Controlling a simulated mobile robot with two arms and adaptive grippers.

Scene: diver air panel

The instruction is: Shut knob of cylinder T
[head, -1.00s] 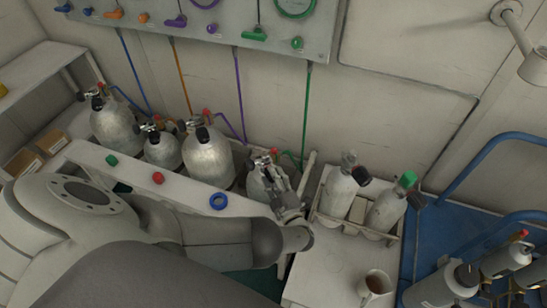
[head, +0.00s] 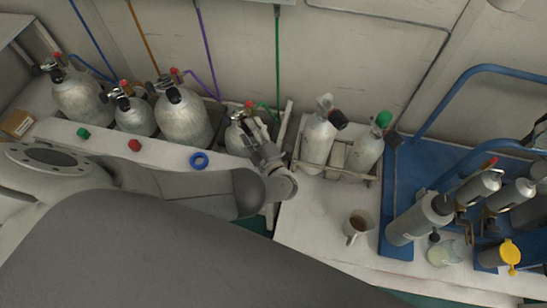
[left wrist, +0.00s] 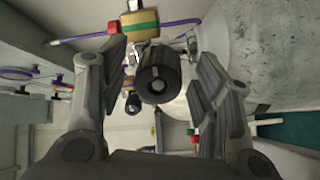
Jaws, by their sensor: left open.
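Several grey gas cylinders stand in a row in a white rack; no letter T can be read on any. The rightmost rack cylinder (head: 236,141), by the green hose, is partly hidden by my left gripper (head: 256,137). In the left wrist view that gripper (left wrist: 160,88) is open, its fingers on either side of a black ribbed knob (left wrist: 158,78). The knob sits between the fingers with gaps visible on both sides. A large grey cylinder body (left wrist: 270,50) fills the right of that view. My right gripper is not in view.
Green, red (head: 135,145) and blue (head: 199,161) pieces lie on the rack's front ledge. Two cylinders (head: 318,141) stand in a crate to the right. A mug (head: 357,226) stands on the bench. A blue trolley (head: 397,190) with more cylinders is at far right.

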